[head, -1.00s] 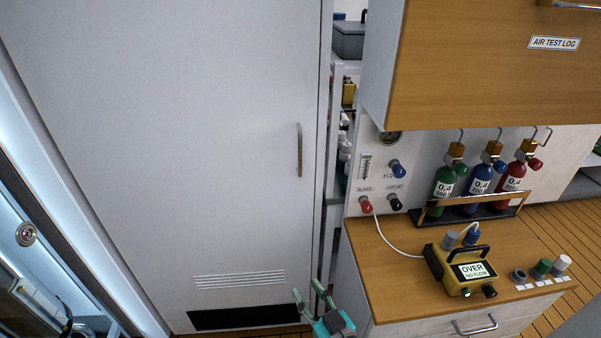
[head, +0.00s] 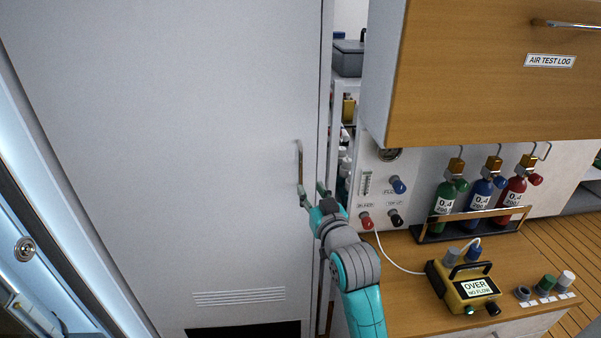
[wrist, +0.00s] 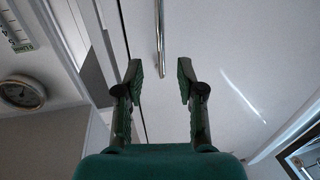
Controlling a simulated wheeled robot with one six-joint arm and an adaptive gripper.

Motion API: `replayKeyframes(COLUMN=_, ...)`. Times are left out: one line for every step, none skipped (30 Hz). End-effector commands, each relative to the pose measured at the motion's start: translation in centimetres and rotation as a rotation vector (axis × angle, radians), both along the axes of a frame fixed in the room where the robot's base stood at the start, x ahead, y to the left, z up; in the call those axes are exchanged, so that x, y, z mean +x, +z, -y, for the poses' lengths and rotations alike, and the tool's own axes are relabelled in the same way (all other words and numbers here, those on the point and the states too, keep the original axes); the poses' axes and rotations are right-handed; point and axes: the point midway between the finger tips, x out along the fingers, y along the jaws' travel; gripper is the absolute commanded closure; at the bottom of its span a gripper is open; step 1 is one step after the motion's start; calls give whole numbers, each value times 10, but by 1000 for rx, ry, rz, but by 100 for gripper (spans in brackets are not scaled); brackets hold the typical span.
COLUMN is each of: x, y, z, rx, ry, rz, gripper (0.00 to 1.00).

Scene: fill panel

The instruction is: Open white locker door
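The white locker door (head: 190,130) is a tall panel that fills the left half of the head view and looks shut. Its thin metal bar handle (head: 300,160) stands upright near the door's right edge. In the wrist view the handle (wrist: 160,40) runs down from the top, ahead of and roughly between the fingers. My gripper (head: 314,193) is at the handle's lower end in the head view. Its two fingers (wrist: 159,82) are spread apart with nothing between their pads. I cannot tell whether a finger touches the handle.
Right of the door stand a panel with a gauge (head: 388,154) and knobs, and a wooden cabinet (head: 480,80). A counter holds a yellow meter (head: 468,290) with a white hose. Coloured bottles (head: 483,190) stand in a rack. A narrow gap beside the door shows shelves.

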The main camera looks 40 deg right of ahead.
Motion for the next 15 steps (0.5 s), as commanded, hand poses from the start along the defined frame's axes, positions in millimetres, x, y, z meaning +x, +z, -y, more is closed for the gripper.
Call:
replayKeyframes(x=8, y=1, z=3, rx=-1, ry=0, rz=2, gripper=62)
replayKeyframes(x=12, y=1, z=5, rx=0, ry=0, rz=1, gripper=62)
replayKeyframes(x=18, y=1, z=7, rx=0, ry=0, rz=1, gripper=62)
replayKeyframes(x=24, y=1, z=10, rx=0, ry=0, rz=1, gripper=62)
replayKeyframes(x=29, y=1, z=12, rx=0, ry=1, rz=1, gripper=62)
replayKeyframes(x=36, y=1, z=15, rx=-1, ry=1, rz=2, gripper=62)
replayKeyframes(x=40, y=2, z=17, rx=-1, ry=1, rz=2, gripper=62)
replayKeyframes(x=45, y=1, z=19, rx=0, ry=1, rz=1, gripper=62)
replayKeyframes(x=52, y=1, z=21, rx=-1, ry=1, rz=2, gripper=62)
replayKeyframes(x=56, y=1, z=23, rx=0, ry=1, rz=1, gripper=62)
replayKeyframes(x=60, y=1, z=25, rx=0, ry=1, rz=1, gripper=62)
replayKeyframes(x=66, y=1, z=27, rx=0, ry=1, rz=1, gripper=62)
replayKeyframes(x=69, y=1, z=28, rx=0, ry=1, rz=1, gripper=62)
replayKeyframes(x=72, y=1, z=30, rx=0, ry=1, rz=1, gripper=62)
replayKeyframes(x=76, y=0, z=31, rx=0, ry=1, rz=1, gripper=62)
